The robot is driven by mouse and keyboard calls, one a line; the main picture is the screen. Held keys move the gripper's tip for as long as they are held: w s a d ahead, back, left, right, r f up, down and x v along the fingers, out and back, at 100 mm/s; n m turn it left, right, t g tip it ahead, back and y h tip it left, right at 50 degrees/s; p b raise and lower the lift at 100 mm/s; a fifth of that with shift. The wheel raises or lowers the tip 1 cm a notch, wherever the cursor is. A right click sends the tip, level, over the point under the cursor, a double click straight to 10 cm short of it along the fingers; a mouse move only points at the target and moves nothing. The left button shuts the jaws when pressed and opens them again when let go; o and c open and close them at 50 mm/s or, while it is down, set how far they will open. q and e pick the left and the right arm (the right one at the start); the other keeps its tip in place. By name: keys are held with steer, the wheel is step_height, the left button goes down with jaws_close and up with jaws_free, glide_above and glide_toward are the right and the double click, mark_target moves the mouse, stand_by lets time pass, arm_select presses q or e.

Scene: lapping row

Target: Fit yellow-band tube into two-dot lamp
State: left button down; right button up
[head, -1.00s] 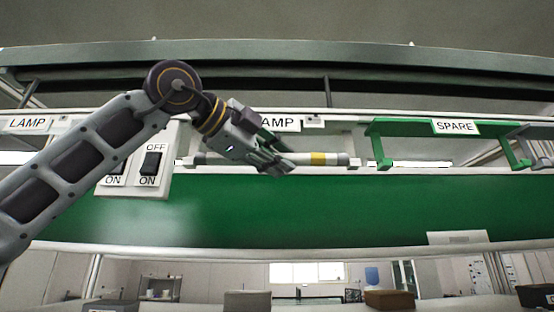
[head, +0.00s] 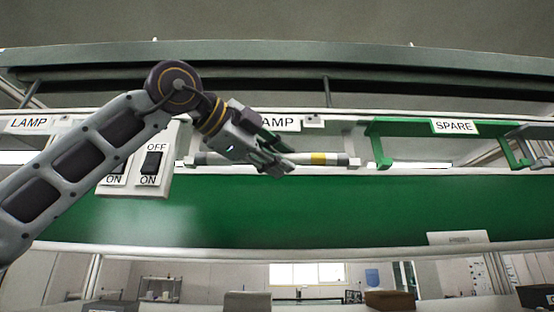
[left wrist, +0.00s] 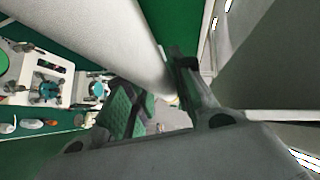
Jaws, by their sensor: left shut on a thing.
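The yellow-band tube (head: 335,159) lies level along the lamp fitting under the partly hidden LAMP label (head: 283,123). Its yellow band is right of my gripper and its right end is close to the fitting's right end holder. My left gripper (head: 279,168) is shut around the tube near its middle. In the left wrist view the tube (left wrist: 110,40) runs as a large pale cylinder to the fingers (left wrist: 165,95). My arm hides part of the fitting and any dots on it. I cannot tell whether the tube's ends are seated. My right gripper is not in view.
A switch plate (head: 170,182) with OFF and ON marks is left of the gripper. A green SPARE rack (head: 398,128) stands to the right. Another LAMP label (head: 29,123) is at far left. A green panel (head: 300,210) runs below the fitting.

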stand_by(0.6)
arm_select(q)
steer(key=c, duration=1.1)
jaws_free()
steer(key=shift+c, duration=0.2)
steer(key=v, duration=1.2)
steer(key=shift+f, duration=0.1)
